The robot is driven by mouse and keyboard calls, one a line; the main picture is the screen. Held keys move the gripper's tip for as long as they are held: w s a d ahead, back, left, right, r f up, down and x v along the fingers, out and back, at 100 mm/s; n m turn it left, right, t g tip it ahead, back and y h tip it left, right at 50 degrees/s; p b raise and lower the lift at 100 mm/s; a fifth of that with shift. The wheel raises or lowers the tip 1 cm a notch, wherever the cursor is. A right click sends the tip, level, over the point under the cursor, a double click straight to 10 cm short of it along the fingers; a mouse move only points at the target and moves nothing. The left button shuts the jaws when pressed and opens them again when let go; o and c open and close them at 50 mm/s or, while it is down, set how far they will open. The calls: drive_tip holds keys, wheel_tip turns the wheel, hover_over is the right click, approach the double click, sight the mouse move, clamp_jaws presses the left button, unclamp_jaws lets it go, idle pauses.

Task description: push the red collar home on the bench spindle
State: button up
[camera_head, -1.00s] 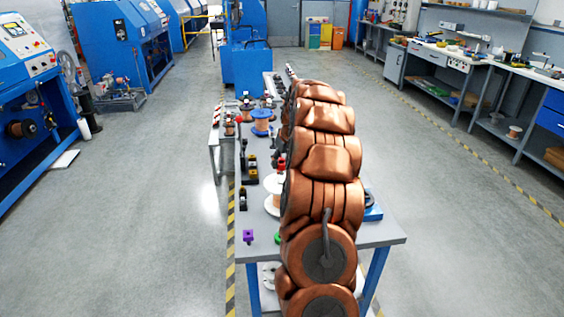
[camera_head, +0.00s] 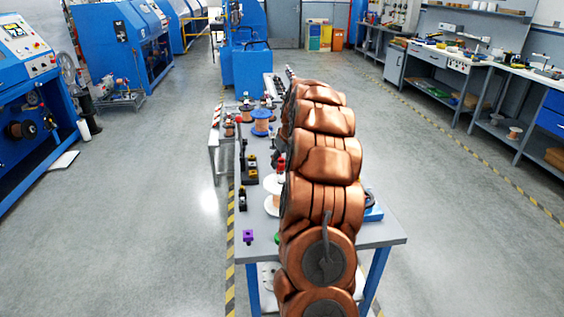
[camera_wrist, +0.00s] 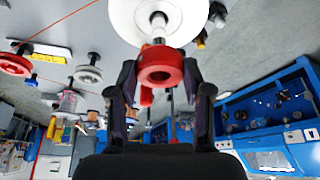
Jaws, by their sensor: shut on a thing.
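The red collar (camera_wrist: 160,65) is a short thick ring between my fingers in the wrist view. My gripper (camera_wrist: 161,72) is shut on it, one dark finger on each side. The collar is roughly in line with the spindle, and a length of spindle shows between collar and flange. I cannot tell how far the collar sits over it. In the head view, the collar (camera_head: 281,163) shows above the white spool (camera_head: 271,185); my arm hides most of the gripper.
The grey bench (camera_head: 380,235) holds a purple block (camera_head: 248,236), black and yellow fixtures (camera_head: 250,168) and a blue spool (camera_head: 261,121). A green part is mostly hidden by my arm. The floor (camera_head: 160,215) left of the bench is clear. Blue machines (camera_head: 110,45) stand farther left.

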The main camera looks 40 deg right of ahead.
sight(282, 178)
drive_tip(key=shift+f, duration=0.2)
drive_tip(key=shift+f+b, duration=0.65)
drive_tip(key=shift+f, duration=0.1)
drive_tip(key=shift+f, duration=0.35)
drive_tip(key=shift+f+b, duration=0.25)
drive_tip(key=shift+b, duration=0.1)
drive_tip(key=shift+f+b, duration=0.15)
drive_tip(key=shift+b, duration=0.25)
idle(0.6)
drive_tip(key=shift+f+b, duration=0.8)
drive_tip(key=shift+f, duration=0.55)
drive_tip(key=shift+f, duration=0.15)
drive_tip(key=shift+f+b, duration=0.2)
drive_tip(key=shift+b, duration=0.1)
drive_tip(key=shift+s+f, duration=0.1)
drive_tip(key=shift+f, duration=0.05)
idle(0.4)
